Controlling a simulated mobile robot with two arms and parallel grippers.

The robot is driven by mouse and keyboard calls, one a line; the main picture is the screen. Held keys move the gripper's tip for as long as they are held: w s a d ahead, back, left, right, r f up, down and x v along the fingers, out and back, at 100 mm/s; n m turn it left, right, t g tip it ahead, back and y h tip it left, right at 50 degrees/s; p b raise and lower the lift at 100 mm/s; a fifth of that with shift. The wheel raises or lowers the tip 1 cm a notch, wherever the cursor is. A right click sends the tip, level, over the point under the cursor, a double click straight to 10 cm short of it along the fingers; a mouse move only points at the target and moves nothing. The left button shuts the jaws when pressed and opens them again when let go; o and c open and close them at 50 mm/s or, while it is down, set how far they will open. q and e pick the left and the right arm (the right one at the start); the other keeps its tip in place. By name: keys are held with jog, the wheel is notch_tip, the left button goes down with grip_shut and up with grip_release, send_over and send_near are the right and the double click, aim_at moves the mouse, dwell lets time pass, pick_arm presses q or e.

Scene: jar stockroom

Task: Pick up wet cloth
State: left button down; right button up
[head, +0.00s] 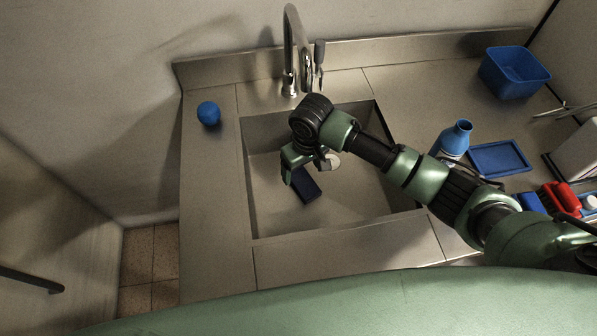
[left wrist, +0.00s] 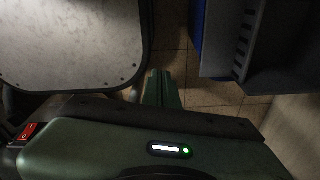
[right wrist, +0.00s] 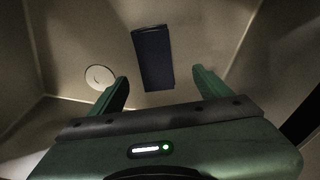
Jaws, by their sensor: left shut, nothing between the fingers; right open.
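A dark blue folded cloth (head: 305,184) lies on the floor of the steel sink. In the right wrist view the cloth (right wrist: 153,58) shows as a flat rectangle, ahead of and between the fingers, with clear floor around it. My right gripper (head: 300,168) is over the sink with its fingers pointing down, close to the cloth. In the right wrist view the right gripper (right wrist: 160,82) is open and empty. My left gripper (left wrist: 163,85) shows only in the left wrist view, shut and empty above a tiled floor, away from the sink.
The sink (head: 345,215) has walls all round and a round drain (right wrist: 99,77). A tall faucet (head: 290,50) stands behind it. A blue ball-shaped object (head: 208,113) is left. A blue tub (head: 513,72), bottle (head: 455,138), tray (head: 498,158) and red brush (head: 562,198) are right.

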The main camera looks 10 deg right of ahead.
aim_at(303, 181)
notch_tip(303, 181, down, 3)
jog(key=shift+d+r, duration=0.1)
jog(key=shift+r, duration=0.05)
jog(key=f, duration=0.3)
jog(key=shift+w+d+f+p, duration=0.2)
jog(key=shift+d+f+p, duration=0.05)
jog(key=shift+f+p, duration=0.1)
jog(key=shift+w+a+f, duration=0.1)
jog(key=shift+f, duration=0.4)
jog(key=c, duration=1.4)
pick_arm(q)
jog(key=shift+s+d+r, duration=0.1)
jog(key=shift+s+r, duration=0.05)
jog(key=shift+s, duration=0.35)
jog(key=shift+s+d+r, duration=0.1)
jog(key=shift+s, duration=0.4)
pick_arm(e)
jog(key=shift+c, duration=0.3)
